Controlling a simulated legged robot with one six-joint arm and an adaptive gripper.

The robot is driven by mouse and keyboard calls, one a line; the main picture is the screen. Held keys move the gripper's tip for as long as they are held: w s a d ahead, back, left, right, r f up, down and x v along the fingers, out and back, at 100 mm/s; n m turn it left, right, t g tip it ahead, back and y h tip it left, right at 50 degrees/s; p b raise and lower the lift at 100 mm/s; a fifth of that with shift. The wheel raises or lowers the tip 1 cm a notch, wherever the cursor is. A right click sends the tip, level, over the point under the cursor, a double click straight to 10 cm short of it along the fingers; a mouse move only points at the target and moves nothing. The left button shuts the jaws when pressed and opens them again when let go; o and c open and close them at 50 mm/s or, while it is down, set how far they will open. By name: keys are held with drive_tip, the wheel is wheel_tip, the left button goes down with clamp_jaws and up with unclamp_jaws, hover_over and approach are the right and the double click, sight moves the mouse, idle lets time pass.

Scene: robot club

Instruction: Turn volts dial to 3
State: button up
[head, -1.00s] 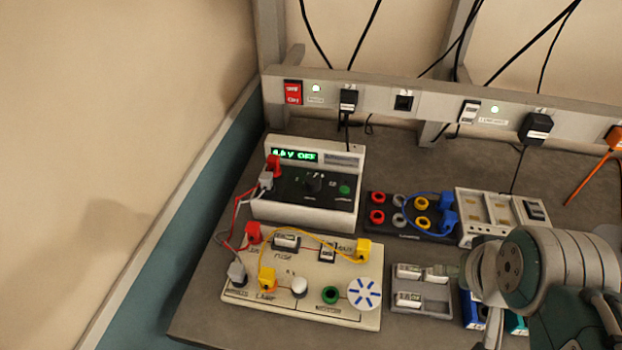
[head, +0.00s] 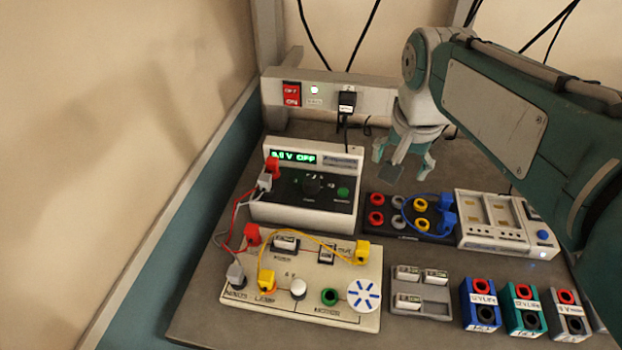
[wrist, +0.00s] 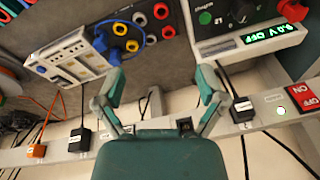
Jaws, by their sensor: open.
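The white power supply (head: 307,214) stands at the back left of the bench, with a black front panel. Its round black volts dial (head: 313,186) sits in the middle of that panel, its setting too small to read. The green display (head: 294,157) seems to read 0.0 V OFF. In the wrist view the supply's display (wrist: 270,35) is upside down at the upper right, and the dial is at best partly in view. My gripper (head: 404,172) is open and empty, above the bench to the right of the supply. Its two fingers also show in the wrist view (wrist: 160,85).
A black socket board (head: 410,235) with blue plugs lies right of the supply, beside a white charger (head: 492,245). A cream circuit board (head: 320,318) with wires lies in front. Red and grey leads hang at the supply's left. A power strip (head: 375,97) runs behind.

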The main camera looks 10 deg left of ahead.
drive_tip(key=w+a+f+m+g, duration=0.1)
drive_tip(key=w+a+f, duration=0.1)
drive_tip(key=w+a, duration=0.45)
drive_tip(key=m+g+h, duration=0.1)
drive_tip(key=m+g, duration=0.1)
approach(311, 179)
drive_tip(key=f, duration=1)
drive_tip(key=shift+s+d+f, duration=0.15)
drive_tip(key=shift+s+d, duration=0.05)
drive_tip(key=shift+s, duration=0.15)
drive_tip(key=c, duration=1.2)
